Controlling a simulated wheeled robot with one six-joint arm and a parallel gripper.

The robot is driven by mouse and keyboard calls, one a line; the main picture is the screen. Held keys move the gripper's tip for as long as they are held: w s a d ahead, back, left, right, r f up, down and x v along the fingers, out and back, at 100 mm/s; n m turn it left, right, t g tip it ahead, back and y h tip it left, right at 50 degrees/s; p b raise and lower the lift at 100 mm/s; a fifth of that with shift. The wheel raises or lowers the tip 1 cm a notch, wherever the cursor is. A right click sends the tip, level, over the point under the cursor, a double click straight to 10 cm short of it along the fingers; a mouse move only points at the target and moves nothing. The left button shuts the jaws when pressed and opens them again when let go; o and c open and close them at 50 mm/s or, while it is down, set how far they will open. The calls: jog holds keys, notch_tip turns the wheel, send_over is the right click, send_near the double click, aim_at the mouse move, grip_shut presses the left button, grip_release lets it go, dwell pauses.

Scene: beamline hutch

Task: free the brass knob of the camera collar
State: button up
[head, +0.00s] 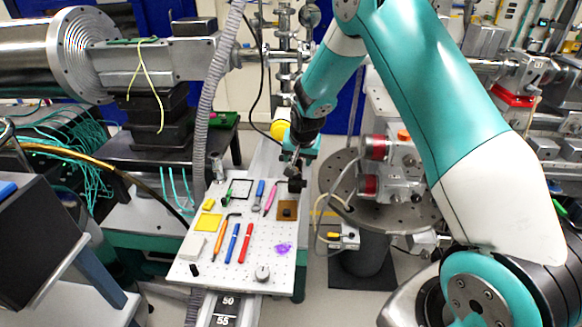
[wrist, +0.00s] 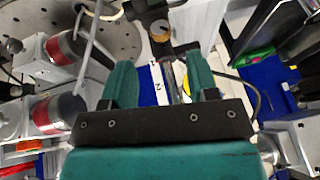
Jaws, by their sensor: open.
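A small brass-coloured knob (wrist: 159,31) shows at the top middle of the wrist view, on a dark collar (wrist: 151,10). A grey post (wrist: 169,72) runs below it, between my fingers in the picture. My gripper (wrist: 161,75) is open, with its two teal fingers apart and nothing gripped. The knob lies beyond the fingertips in that view; I see no contact. In the head view my gripper (head: 298,154) is above the far right part of the perforated board, near a small dark fixture (head: 295,183). The knob cannot be made out there.
A round metal plate with red-banded units (head: 372,147) stands close on the right. A ribbed hose (head: 212,90) hangs left.

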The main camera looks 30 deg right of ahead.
jog(key=p+x, duration=0.1)
jog(key=x, duration=0.6)
jog(key=shift+w+f, duration=0.1)
